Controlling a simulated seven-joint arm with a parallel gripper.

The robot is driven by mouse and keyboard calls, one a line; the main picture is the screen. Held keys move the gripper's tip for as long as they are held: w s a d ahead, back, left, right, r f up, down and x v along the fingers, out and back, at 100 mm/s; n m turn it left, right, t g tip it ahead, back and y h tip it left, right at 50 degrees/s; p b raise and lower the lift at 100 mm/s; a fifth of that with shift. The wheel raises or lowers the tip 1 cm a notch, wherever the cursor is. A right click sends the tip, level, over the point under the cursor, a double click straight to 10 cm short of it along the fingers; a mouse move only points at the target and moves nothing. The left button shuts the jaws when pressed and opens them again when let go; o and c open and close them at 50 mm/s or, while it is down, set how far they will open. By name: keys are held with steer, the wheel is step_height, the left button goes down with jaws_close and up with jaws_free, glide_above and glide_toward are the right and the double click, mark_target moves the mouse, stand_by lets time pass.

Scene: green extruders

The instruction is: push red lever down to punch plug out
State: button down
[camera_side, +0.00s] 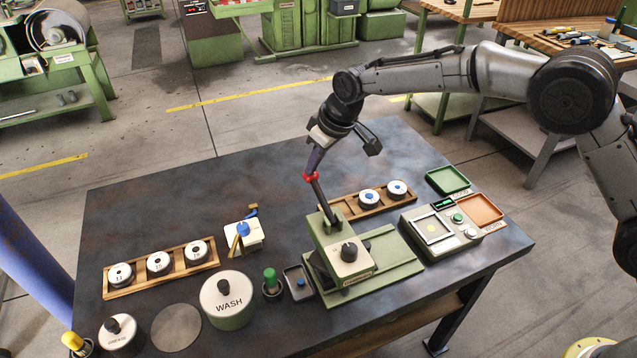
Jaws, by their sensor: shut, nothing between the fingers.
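The red lever is a dark rod with a red collar (311,177) at its top. It rises from the green press (343,258) and leans slightly left, its handle end high. My gripper (313,165) is shut, pointing down right at the lever's top end. It appears to touch the red part, though a small gap cannot be ruled out. The press has a black knob on its pale front block and sits on a green base plate. No plug can be made out; the space under the press block is hidden.
A wooden rack (368,203) with two white discs stands behind the press. A WASH pot (227,300), a green-handled tool (271,284) and another disc rack (161,268) stand left. The back left tabletop is clear.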

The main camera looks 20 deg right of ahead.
steer(key=shift+r, duration=2.95)
